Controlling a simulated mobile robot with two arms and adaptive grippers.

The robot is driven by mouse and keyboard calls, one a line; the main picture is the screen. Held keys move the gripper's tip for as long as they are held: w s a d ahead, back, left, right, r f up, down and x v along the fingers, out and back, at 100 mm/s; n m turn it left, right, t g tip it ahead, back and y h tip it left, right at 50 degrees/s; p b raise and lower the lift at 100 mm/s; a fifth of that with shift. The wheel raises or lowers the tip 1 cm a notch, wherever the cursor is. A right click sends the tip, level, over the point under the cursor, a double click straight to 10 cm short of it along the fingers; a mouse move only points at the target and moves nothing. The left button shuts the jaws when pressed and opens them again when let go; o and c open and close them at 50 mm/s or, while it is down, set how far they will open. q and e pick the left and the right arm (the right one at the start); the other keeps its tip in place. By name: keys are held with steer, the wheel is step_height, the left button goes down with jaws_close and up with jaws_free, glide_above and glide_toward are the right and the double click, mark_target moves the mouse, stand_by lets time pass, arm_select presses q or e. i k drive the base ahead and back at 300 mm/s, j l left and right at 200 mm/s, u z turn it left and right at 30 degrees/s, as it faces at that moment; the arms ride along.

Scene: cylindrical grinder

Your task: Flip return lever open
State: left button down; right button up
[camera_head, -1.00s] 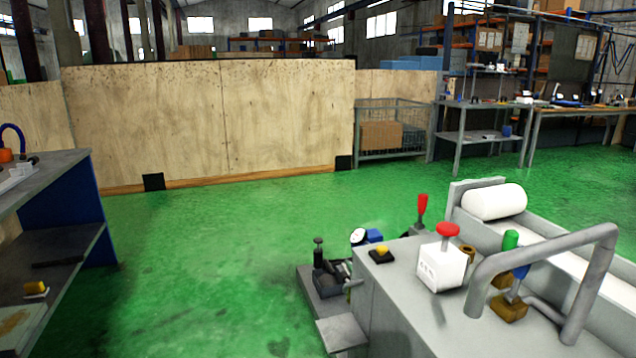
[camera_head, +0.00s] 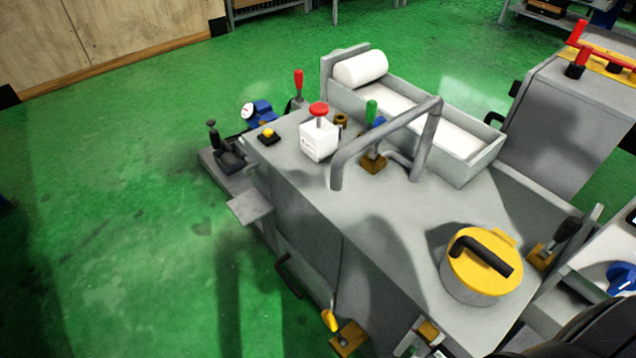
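The cylindrical grinder (camera_head: 400,215) fills the right half of the head view. Several levers show on it: one with a red handle (camera_head: 298,82) at the back, one with a green handle (camera_head: 371,112) on a brass-coloured base, one with a yellow handle (camera_head: 330,320) low on the front side, and one with a black handle (camera_head: 567,229) at the right. I cannot tell which is the return lever or whether it is open. Neither gripper is in view. A dark rounded shape at the bottom right is cut off and unclear.
A grey tube handle (camera_head: 388,130) arches over the grinder's top. A white box with a red knob (camera_head: 319,140) and a yellow-lidded pot (camera_head: 480,270) stand there. Green floor (camera_head: 120,220) is clear at the left. A wooden partition (camera_head: 110,35) stands behind.

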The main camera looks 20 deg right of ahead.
mark_target(327, 314)
steer(key=k+l+z, duration=0.45)
steer(key=z, duration=0.15)
steer(key=j+z, duration=1)
steer(key=j, duration=0.7)
steer(key=k+j+z, duration=0.1)
steer(key=j, duration=0.65)
steer(key=j+z, duration=0.1)
steer(key=j, duration=0.7)
steer(key=k, duration=0.05)
